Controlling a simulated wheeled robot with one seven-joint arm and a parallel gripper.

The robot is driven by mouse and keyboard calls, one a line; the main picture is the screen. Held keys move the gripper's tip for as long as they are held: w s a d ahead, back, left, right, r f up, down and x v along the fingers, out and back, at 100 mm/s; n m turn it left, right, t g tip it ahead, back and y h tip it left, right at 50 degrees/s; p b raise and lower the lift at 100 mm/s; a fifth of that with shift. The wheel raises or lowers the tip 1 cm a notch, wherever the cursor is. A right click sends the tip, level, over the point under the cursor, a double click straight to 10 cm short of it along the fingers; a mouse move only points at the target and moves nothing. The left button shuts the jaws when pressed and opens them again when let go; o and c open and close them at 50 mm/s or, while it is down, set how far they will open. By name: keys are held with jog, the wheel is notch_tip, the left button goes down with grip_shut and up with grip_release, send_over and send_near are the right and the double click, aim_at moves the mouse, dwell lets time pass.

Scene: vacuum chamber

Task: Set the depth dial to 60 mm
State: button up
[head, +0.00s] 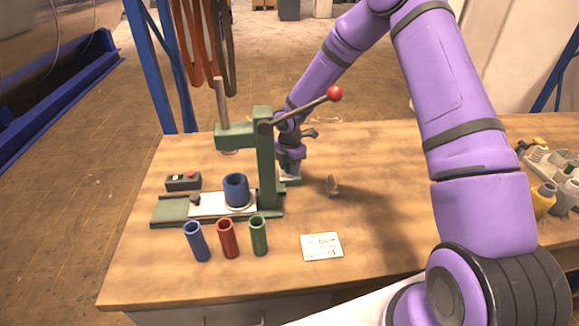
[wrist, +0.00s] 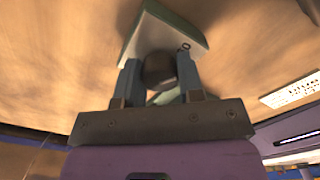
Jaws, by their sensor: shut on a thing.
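My gripper (head: 290,168) points down at the table just right of the green press column, which partly hides it in the head view. In the wrist view my two fingers (wrist: 158,62) are shut on a dark round knob, the depth dial (wrist: 160,71), one finger on each side. The dial sits against a pale and green block (wrist: 152,32) with a small dark mark near its right corner. No scale or number on the dial is readable. The green press (head: 265,160) stands upright, its red-balled lever (head: 335,93) raised to the right.
A blue cup-like part (head: 236,190) stands on the press's pale bed. Blue (head: 196,242), red (head: 227,239) and green (head: 258,236) tubes stand in front. Bottles fill the far right.

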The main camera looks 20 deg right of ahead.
jog(key=shift+n, duration=0.4)
jog(key=o, duration=0.9)
notch_tip(320, 180, up, 11)
jog(key=shift+f, duration=0.1)
dwell(0.5)
